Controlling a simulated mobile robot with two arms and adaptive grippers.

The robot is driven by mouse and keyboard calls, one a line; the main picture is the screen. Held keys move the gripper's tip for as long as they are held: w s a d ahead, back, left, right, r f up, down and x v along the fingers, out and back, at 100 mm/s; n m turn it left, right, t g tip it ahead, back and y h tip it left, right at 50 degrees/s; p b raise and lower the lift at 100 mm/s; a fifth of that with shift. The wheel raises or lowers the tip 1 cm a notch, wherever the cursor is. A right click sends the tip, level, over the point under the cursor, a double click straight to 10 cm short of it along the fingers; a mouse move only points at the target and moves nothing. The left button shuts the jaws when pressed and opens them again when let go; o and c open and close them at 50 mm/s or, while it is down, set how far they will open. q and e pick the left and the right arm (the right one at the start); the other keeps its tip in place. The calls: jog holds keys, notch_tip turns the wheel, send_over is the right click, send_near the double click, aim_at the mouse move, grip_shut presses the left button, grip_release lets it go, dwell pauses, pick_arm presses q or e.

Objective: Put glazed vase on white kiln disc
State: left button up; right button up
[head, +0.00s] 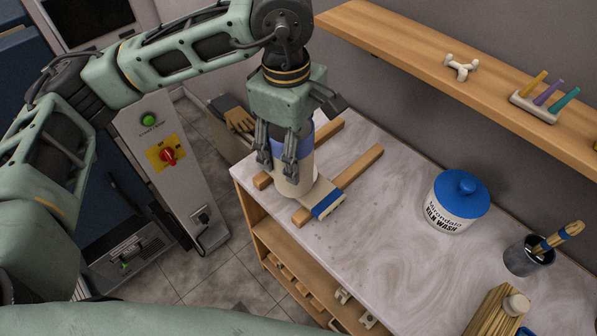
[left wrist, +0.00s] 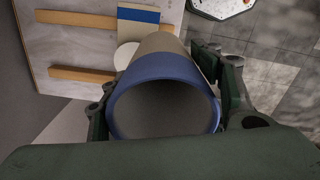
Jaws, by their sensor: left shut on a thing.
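The glazed vase (head: 307,162), cream below with a blue glazed top, is upright between the fingers of my left gripper (head: 277,165), which is shut on it. In the left wrist view I look into its open mouth, inside the blue band (left wrist: 165,70), with a finger on each side. A small part of a round white disc (left wrist: 125,55) shows beside the vase there, partly hidden by it. In the head view I cannot clearly tell the disc from the vase's base, nor whether they touch. My right gripper is not in view.
Wooden bars (head: 360,168) lie on the marbled worktop (head: 385,235), with a cream piece with a blue band (head: 328,205) beside the vase. A blue-lidded wash jar (head: 456,205) and a brush cup (head: 527,258) stand to the right. A wooden shelf (head: 400,35) overhangs the back.

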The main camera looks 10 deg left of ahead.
pick_arm(q)
jog(key=w+d+r+n+b, duration=0.2)
jog(key=d+r+n, duration=0.4)
jog(key=d+n, duration=0.65)
jog(key=w+a+f+n+p, duration=0.1)
jog(key=w+a+f+p, duration=0.1)
jog(key=a+f, duration=0.3)
jog(key=w+a+f+n+p, duration=0.1)
jog(key=w+a+f+p, duration=0.2)
jog(key=a+f, duration=0.3)
jog(key=shift+a+f, duration=0.25)
jog(key=shift+a, duration=0.7)
jog(key=o, duration=1.6)
jog(key=shift+s+n, duration=0.1)
jog(key=shift+n, duration=0.15)
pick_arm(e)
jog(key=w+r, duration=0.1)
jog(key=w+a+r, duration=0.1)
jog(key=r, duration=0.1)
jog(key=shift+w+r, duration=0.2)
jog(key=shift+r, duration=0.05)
pick_arm(q)
jog(key=shift+p, duration=0.3)
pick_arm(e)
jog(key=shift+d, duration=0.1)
